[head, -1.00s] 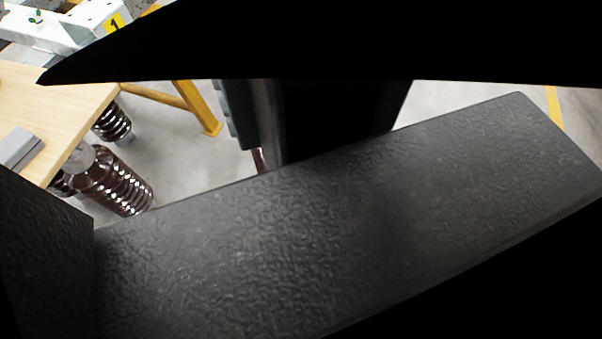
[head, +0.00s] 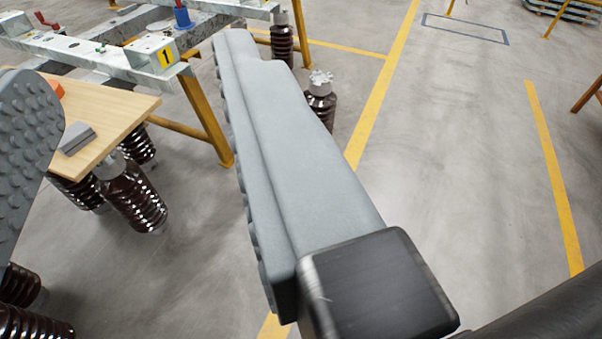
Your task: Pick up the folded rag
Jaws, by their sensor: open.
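A small grey folded item (head: 77,138), which looks like the folded rag, lies on the wooden tabletop (head: 118,112) at the left, close to its front edge. My gripper (head: 140,85) is open, with one grey ribbed finger at the left edge and the other long grey finger across the middle of the head view. The grey item appears between the fingers in the picture, well beyond them and not touched. The left finger hides part of the tabletop.
An orange thing (head: 57,88) is partly hidden behind the left finger. Brown ribbed insulators (head: 132,196) stand below the tabletop. A pale metal frame with a yellow "1" label (head: 166,57) on yellow legs (head: 207,122) stands behind. Floor at right is mostly clear, with yellow lines (head: 553,175).

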